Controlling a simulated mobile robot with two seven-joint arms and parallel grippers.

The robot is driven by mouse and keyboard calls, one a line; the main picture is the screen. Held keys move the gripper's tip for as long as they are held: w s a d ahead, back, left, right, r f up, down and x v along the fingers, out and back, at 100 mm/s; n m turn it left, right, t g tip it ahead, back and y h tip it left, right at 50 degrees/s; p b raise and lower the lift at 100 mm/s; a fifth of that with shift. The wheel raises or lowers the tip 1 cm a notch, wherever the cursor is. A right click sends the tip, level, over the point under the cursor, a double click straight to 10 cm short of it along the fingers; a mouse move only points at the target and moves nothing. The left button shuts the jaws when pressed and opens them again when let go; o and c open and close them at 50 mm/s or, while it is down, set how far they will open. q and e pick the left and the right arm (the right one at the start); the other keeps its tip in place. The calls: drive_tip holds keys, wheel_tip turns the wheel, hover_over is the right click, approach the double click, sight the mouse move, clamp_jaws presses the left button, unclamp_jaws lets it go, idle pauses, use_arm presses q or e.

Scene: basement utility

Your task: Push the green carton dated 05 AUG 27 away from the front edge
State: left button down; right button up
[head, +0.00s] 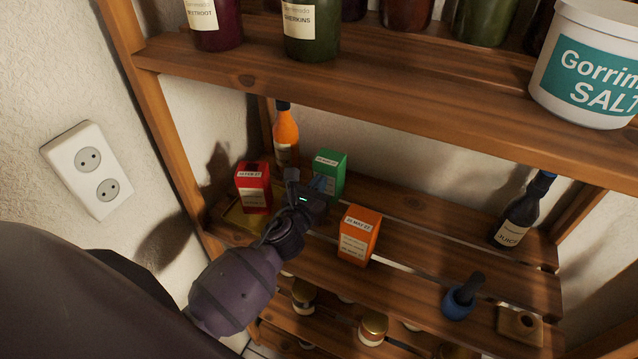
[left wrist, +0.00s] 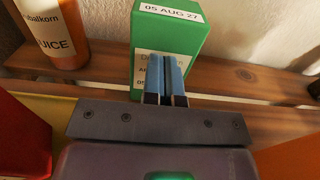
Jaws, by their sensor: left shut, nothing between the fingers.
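The green carton (head: 329,172) stands upright on the slatted middle shelf, behind my left gripper in the head view. In the left wrist view the green carton (left wrist: 170,40) shows the label 05 AUG 27 straight ahead. My left gripper (head: 321,184) is shut and empty. In the left wrist view its blue fingertips (left wrist: 165,75) overlap the lower front face of the carton; they are at or very near it, and I cannot tell whether they touch. My right gripper is in neither view.
A red carton (head: 253,187) stands left of my gripper and an orange carton (head: 358,234) right of it. An orange juice bottle (head: 285,136) stands behind. A dark bottle (head: 522,212) and a blue mortar (head: 459,303) are farther right. The upper shelf (head: 350,85) overhangs.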

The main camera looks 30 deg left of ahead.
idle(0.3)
use_arm(q)
drive_tip(key=w, duration=0.7)
drive_tip(key=shift+w+a+b, duration=0.2)
drive_tip(key=shift+w+b, duration=0.05)
drive_tip(key=shift+b, duration=0.05)
drive_tip(key=shift+s, duration=0.1)
